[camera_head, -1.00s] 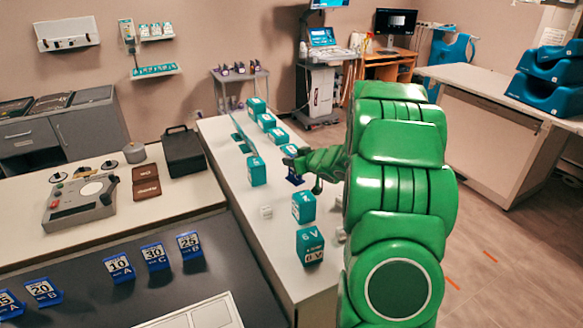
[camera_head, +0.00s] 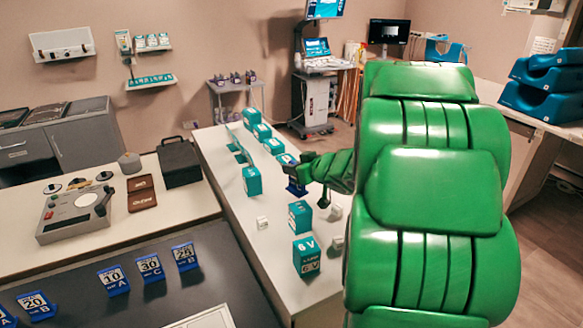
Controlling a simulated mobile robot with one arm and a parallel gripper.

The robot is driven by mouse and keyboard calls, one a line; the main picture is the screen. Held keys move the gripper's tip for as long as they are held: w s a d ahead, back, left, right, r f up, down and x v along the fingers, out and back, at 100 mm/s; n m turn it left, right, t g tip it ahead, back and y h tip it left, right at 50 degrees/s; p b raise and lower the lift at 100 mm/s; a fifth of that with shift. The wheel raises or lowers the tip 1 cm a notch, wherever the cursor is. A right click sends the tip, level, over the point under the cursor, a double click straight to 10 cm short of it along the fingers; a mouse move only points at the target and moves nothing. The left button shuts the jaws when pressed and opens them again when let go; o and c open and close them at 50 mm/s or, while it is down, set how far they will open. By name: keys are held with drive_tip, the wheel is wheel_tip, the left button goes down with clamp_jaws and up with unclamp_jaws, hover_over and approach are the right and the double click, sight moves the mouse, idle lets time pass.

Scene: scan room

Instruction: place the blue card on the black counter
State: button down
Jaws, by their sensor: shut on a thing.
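My gripper (camera_head: 304,175) is at the end of my green arm, over the white counter (camera_head: 235,215). It is shut on a dark blue card (camera_head: 296,187), which is partly hidden by the gripper and too small to read. The black counter (camera_head: 95,270) is at the lower left, apart from the gripper. Several blue cards stand on it: 10 A (camera_head: 113,281), 30 C (camera_head: 150,269), 25 B (camera_head: 185,257) and 20 B (camera_head: 37,305). Another is cut off at the left edge.
Teal boxes stand along the white counter, with box 6 V (camera_head: 306,257) near its front and another (camera_head: 252,181) left of the gripper. A white tray (camera_head: 205,318) lies at the black counter's front. A grey device (camera_head: 77,213) and black case (camera_head: 179,163) stand behind it.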

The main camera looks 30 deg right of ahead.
drive_tip(key=shift+s+a+r, duration=0.15)
drive_tip(key=shift+s, duration=0.25)
drive_tip(key=shift+s+a+r, duration=0.15)
drive_tip(key=shift+s, duration=0.25)
